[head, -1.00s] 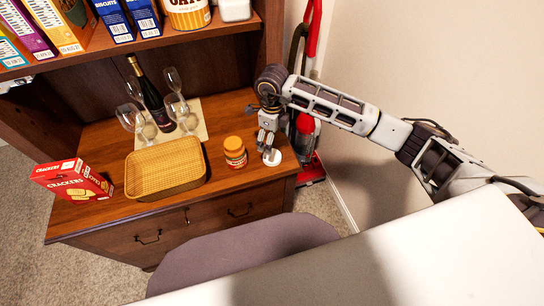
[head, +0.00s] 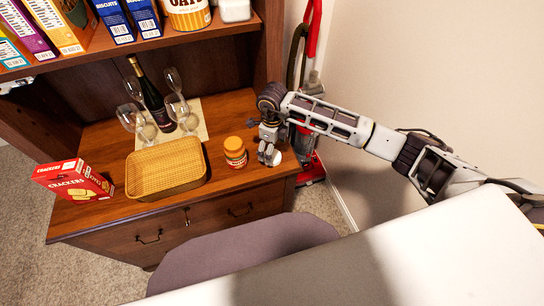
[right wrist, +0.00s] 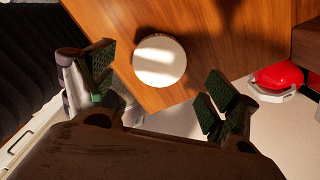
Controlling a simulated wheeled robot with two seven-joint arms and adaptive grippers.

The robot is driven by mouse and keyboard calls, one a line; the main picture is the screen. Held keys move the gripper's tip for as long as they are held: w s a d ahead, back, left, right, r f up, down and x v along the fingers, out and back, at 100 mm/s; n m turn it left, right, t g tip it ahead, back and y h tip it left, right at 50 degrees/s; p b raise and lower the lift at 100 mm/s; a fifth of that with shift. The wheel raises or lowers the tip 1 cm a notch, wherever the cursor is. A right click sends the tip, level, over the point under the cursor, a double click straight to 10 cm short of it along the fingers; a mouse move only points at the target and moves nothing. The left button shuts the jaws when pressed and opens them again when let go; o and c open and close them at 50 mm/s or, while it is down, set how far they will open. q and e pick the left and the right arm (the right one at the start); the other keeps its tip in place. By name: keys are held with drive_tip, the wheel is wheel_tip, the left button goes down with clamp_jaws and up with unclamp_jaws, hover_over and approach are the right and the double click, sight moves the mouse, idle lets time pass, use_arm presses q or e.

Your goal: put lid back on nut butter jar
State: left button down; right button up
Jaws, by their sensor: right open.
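The nut butter jar (head: 235,153), with an orange-tan top and a band label, stands upright on the wooden cabinet top. A white round lid (head: 278,158) lies flat near the right end of the cabinet top, partly hidden by my right gripper (head: 268,154). In the right wrist view the lid (right wrist: 159,61) shows as a bright disc on the wood, beyond and between the spread fingers of the right gripper (right wrist: 158,70). The right gripper is open and empty, to the right of the jar. My left gripper is out of view.
A wicker tray (head: 165,190) sits left of the jar. A wine bottle (head: 150,95) and several glasses stand behind it, and a red cracker box (head: 73,181) is at left. The cabinet's right edge is close to the lid. A red vacuum cleaner (head: 308,150) stands beyond that edge.

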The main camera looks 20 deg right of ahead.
sight(277, 156)
drive_tip(key=shift+f, duration=1.85)
drive_tip(key=c, duration=0.8)
